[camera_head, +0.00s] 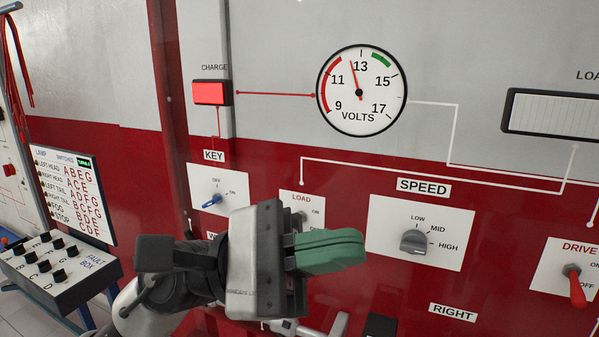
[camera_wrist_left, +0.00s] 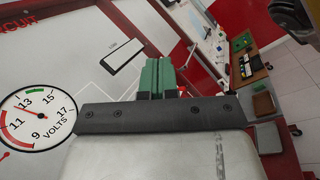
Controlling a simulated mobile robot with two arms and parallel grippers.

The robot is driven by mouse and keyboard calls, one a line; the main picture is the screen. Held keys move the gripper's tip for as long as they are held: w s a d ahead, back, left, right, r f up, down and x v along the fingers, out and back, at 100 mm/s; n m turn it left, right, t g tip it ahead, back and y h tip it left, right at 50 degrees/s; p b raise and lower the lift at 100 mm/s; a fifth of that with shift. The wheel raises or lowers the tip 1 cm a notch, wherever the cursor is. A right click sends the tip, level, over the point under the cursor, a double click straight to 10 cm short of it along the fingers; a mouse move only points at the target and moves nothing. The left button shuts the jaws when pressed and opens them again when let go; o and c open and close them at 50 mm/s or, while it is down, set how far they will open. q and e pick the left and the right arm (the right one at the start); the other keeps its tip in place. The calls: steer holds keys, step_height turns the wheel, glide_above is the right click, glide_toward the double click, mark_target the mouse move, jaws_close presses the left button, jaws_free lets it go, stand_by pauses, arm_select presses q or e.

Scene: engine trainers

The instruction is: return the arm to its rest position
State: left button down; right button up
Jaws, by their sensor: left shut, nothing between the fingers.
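My left gripper (camera_head: 335,249) is in front of the red lower part of the trainer panel (camera_head: 275,130) in the head view. Its green fingers are together with nothing between them, pointing right, between the load switch plate (camera_head: 292,203) and the speed knob (camera_head: 414,241). It covers part of the load plate and what lies below it. Whether it touches the panel I cannot tell; it looks apart from it. The shut green fingers also show in the left wrist view (camera_wrist_left: 158,76). My right gripper is in neither view.
The blue key switch (camera_head: 212,201) is left of the gripper, and the red drive lever (camera_head: 575,287) sticks out at the right. A volt gauge (camera_head: 361,90) and lit red charge lamp (camera_head: 211,92) are above. A fault box (camera_head: 60,272) stands at lower left.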

arm_select(q)
steer(key=w+a+f+m+t+y, duration=0.4)
steer(key=w+a+m+t, duration=0.2)
steer(key=m+t, duration=0.95)
steer(key=w+a+f+m+t+y, duration=0.3)
steer(key=w+a+m+t+y, duration=0.2)
steer(key=m+t, duration=1.1)
steer(key=a+f+n+g+y, duration=0.55)
steer(key=f+n, duration=0.25)
steer(key=f, duration=0.4)
steer(key=a+f+n+g+y, duration=0.45)
steer(key=f+n+y, duration=0.25)
steer(key=f, duration=0.4)
steer(key=s+a+f+n+g, duration=0.3)
steer(key=s+f+n+g, duration=0.7)
steer(key=s+f, duration=0.8)
step_height(320, 180, down, 24)
steer(key=s+m+g, duration=0.2)
steer(key=s+g, duration=0.1)
steer(key=g, duration=0.1)
steer(key=s+a+f+g, duration=0.1)
steer(key=s+a+f, duration=0.1)
steer(key=s+f, duration=1.4)
steer(key=shift+s+a+f, duration=0.15)
steer(key=shift+a+f, duration=0.05)
steer(key=shift+f, duration=0.35)
